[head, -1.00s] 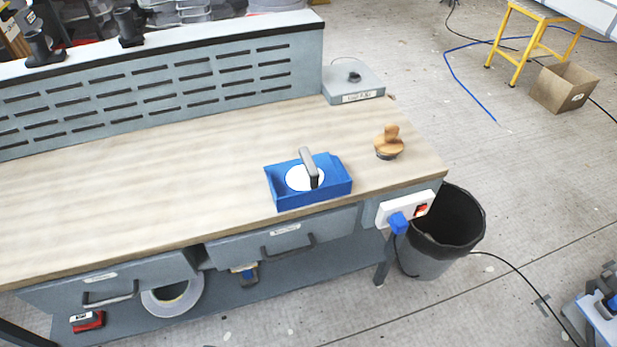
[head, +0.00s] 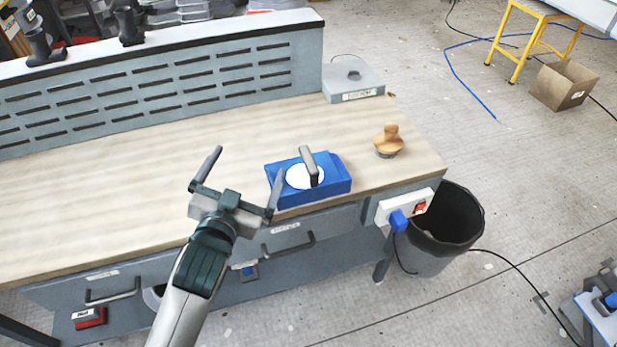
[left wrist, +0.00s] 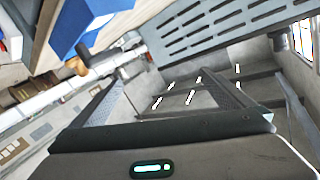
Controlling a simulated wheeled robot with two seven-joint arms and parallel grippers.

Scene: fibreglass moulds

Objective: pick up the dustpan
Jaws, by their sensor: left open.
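The dustpan (head: 330,183) is blue, with a white round patch and a grey upright handle. It lies on the wooden bench top near the front edge, right of centre in the head view. A blue shape at the top left of the left wrist view (left wrist: 68,32) looks like part of it. My left gripper (head: 248,162) is open and empty, above the bench's front part just left of the dustpan. Its right finger overlaps the dustpan's left edge in the picture; I cannot tell whether they touch. My right gripper is not in view.
A wooden-knobbed tool (head: 389,142) stands right of the dustpan. The bench's left is clear.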

